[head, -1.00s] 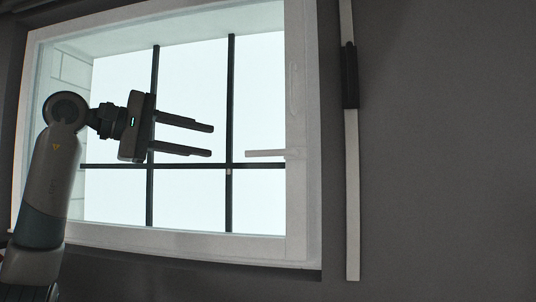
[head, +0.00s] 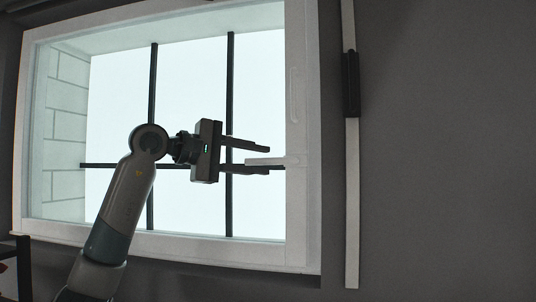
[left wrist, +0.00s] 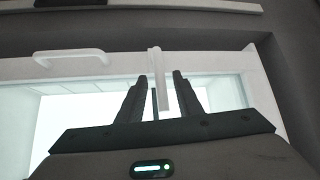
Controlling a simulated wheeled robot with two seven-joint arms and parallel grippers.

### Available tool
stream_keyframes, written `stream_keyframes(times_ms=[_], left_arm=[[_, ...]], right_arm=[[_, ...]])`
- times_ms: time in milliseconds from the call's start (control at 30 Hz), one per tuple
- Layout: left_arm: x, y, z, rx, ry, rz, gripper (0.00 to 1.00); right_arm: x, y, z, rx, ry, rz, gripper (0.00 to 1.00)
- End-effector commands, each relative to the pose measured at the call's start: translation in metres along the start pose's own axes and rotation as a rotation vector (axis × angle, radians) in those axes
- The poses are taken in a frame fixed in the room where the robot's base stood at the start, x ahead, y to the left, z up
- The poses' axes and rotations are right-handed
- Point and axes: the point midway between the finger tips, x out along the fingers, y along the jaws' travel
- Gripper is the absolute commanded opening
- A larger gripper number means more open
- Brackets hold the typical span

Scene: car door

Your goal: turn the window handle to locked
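The white window handle (head: 268,161) sticks out leftward from the right side of the window frame, roughly level in the head view. My left gripper (head: 269,159) is open, with one finger above the handle and one below it in the head view. In the left wrist view the handle (left wrist: 160,80) lies between the two open fingertips (left wrist: 161,78), with a gap visible on each side. I cannot tell how deep the handle sits between the fingers. My right gripper is not in view.
The window frame (head: 302,220) surrounds bright panes with dark bars (head: 152,90). A white pull grip (left wrist: 70,56) is on the frame near the handle. A vertical white strip with a dark piece (head: 350,85) is on the grey wall to the right, which is otherwise bare.

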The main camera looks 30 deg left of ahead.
Motion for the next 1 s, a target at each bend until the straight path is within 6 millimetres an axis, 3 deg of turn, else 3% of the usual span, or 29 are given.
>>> stream_keyframes(times_ms=[233,633,667,800,1000], left_arm=[[0.027,0.001,0.0,0.0,0.0,0.0,0.32],[0.032,0.0,0.0,0.001,0.0,0.0,0.32],[0.032,0.0,0.0,0.001,0.0,0.0,0.3],[0.032,0.0,0.0,0.001,0.0,0.0,0.0],[0.032,0.0,0.0,0.0,0.0,0.001,0.0]], right_arm=[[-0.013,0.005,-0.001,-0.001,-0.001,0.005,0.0],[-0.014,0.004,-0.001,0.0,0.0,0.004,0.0],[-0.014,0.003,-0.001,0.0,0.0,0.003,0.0],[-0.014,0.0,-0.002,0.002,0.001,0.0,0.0],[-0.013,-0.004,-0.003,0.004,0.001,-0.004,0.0]])
